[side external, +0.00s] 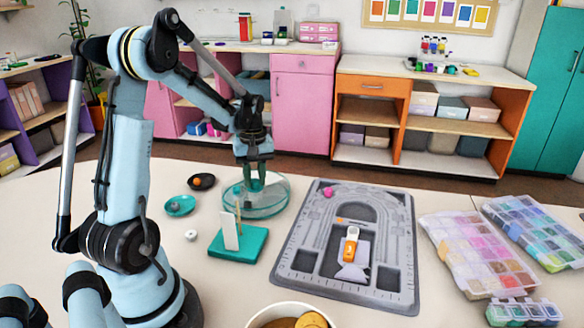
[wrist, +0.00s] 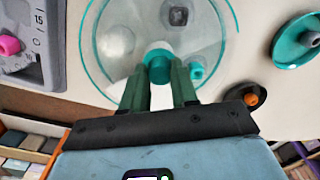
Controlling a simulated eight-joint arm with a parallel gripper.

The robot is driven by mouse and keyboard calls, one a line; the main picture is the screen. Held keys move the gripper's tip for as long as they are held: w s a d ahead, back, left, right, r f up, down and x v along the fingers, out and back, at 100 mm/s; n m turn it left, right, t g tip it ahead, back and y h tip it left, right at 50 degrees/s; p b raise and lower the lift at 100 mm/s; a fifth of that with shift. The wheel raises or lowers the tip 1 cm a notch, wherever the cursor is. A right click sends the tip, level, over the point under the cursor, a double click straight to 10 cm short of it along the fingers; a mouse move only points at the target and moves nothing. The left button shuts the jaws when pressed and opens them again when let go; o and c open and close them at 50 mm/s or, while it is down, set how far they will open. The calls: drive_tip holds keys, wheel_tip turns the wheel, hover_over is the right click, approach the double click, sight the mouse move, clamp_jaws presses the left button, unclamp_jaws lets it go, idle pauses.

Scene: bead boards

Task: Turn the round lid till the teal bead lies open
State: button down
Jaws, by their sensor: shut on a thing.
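The round box (side external: 262,208) with a clear lid and teal rim stands on the table below my gripper (side external: 254,184). It fills the top middle of the wrist view (wrist: 93,62). My gripper (wrist: 160,74) is shut on the lid's teal knob (wrist: 158,60), one finger on each side. Through or beside the clear lid I see a teal bead (wrist: 197,71) just right of the knob, partly behind a finger. A whitish bead (wrist: 115,42) lies to the left and a dark grey one (wrist: 177,15) above. I cannot tell whether the teal bead is uncovered.
A teal dish (side external: 180,206) and a dark dish (side external: 201,181) with an orange bead stand left of the box. A teal stand (side external: 238,246) is close in front. A grey bead board (side external: 290,262) with a pink bead (side external: 328,192) lies right, beyond it bead cases (side external: 478,252).

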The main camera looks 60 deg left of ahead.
sight(256, 181)
drive_tip(key=shift+m, duration=0.4)
drive_tip(key=c, duration=0.8)
unclamp_jaws()
drive_tip(key=shift+c, duration=0.2)
wheel_tip(256, 181, up, 12)
drive_tip(key=shift+w, duration=0.15)
